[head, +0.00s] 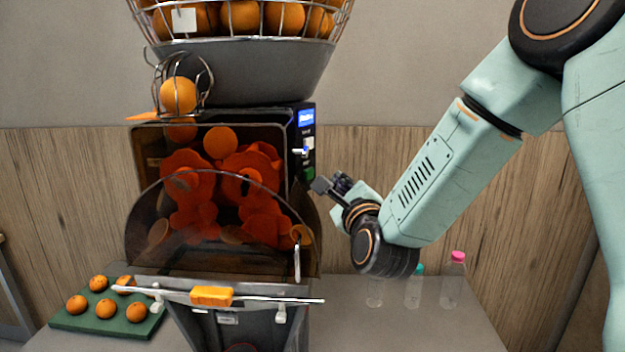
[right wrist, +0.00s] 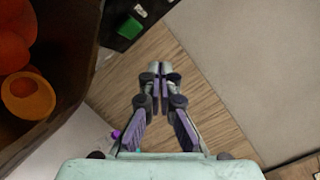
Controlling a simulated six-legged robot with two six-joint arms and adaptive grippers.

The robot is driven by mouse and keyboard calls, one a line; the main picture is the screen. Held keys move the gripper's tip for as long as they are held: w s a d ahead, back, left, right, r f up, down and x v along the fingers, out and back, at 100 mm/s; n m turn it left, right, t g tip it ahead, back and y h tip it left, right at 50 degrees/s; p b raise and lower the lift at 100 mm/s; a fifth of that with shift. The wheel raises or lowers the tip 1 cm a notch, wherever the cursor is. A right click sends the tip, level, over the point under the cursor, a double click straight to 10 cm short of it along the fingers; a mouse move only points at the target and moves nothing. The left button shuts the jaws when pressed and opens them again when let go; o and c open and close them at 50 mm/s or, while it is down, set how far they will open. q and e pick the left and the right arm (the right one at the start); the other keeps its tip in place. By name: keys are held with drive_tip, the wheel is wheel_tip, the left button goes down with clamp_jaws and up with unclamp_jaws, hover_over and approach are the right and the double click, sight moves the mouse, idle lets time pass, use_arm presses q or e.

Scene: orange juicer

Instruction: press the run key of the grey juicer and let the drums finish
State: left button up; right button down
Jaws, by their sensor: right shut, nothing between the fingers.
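The grey juicer (head: 240,75) stands in the middle of the head view, with a wire basket of oranges on top. Its orange-red drums (head: 190,185) show behind a clear curved cover (head: 140,235), with oranges among them. A narrow black panel on its right side carries a blue screen (head: 306,118) and a green key (head: 308,174). The key also shows in the right wrist view (right wrist: 130,27). My right gripper (head: 321,185) is shut and empty, just right of the panel. In the right wrist view its fingertips (right wrist: 161,68) appear apart from the key, below and right of it.
Capped bottles, one with a pink cap (head: 458,257), stand on the table below my right arm. A green board (head: 65,322) with several oranges lies at the left. A bar with an orange block (head: 211,296) crosses the juicer's front. A wood-panelled wall is behind.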

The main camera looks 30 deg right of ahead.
sight(309, 173)
drive_tip(key=w, duration=0.1)
drive_tip(key=w+a, duration=0.1)
drive_tip(key=w+b, duration=0.1)
drive_tip(key=shift+a+f, duration=0.1)
drive_tip(key=shift+a, duration=0.25)
drive_tip(key=shift+a, duration=0.2)
drive_tip(key=shift+d, duration=0.2)
drive_tip(key=shift+s+a, duration=0.1)
drive_tip(key=shift+a, duration=0.05)
idle(0.5)
